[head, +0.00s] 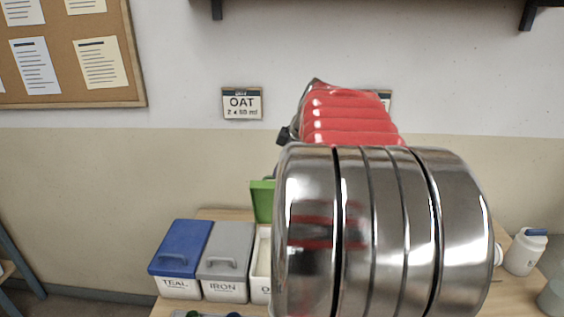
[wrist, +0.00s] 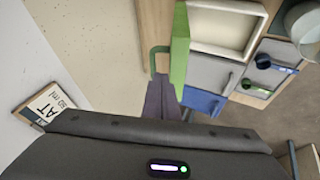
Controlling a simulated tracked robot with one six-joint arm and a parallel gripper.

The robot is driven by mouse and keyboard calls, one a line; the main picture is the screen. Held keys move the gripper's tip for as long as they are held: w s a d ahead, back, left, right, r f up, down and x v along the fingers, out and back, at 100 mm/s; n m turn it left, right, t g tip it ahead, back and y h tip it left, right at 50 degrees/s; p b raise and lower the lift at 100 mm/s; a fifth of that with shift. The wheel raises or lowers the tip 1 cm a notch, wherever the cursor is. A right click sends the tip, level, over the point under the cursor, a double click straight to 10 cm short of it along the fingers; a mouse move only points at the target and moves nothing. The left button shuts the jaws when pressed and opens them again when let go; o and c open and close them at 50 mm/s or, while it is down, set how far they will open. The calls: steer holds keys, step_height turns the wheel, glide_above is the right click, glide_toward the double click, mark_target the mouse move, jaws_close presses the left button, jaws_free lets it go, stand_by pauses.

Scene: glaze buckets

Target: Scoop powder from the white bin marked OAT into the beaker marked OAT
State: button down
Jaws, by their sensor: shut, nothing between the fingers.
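The white OAT bin (head: 261,270) stands right of the grey-lidded bin in the head view, mostly hidden by my arm, with only an "O" of its label showing. Its green lid (head: 262,200) stands raised at the back. In the wrist view the open white bin (wrist: 193,40) is at the top, with the green lid (wrist: 180,45) seen nearly edge-on beside it. My gripper (wrist: 161,82) is shut and empty, its tips close to the lid's green handle (wrist: 152,62); I cannot tell if they touch. I cannot make out a beaker marked OAT or its label.
A blue-lidded TEAL bin (head: 180,250) and grey-lidded IRON bin (head: 227,255) stand at the left. An OAT wall sign (head: 242,103) reads 2 x 50 ml. A white bottle (head: 524,254) and a greyish container (head: 551,297) are at the right. My arm hides the middle.

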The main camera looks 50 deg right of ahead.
steer(key=shift+x, duration=1.45)
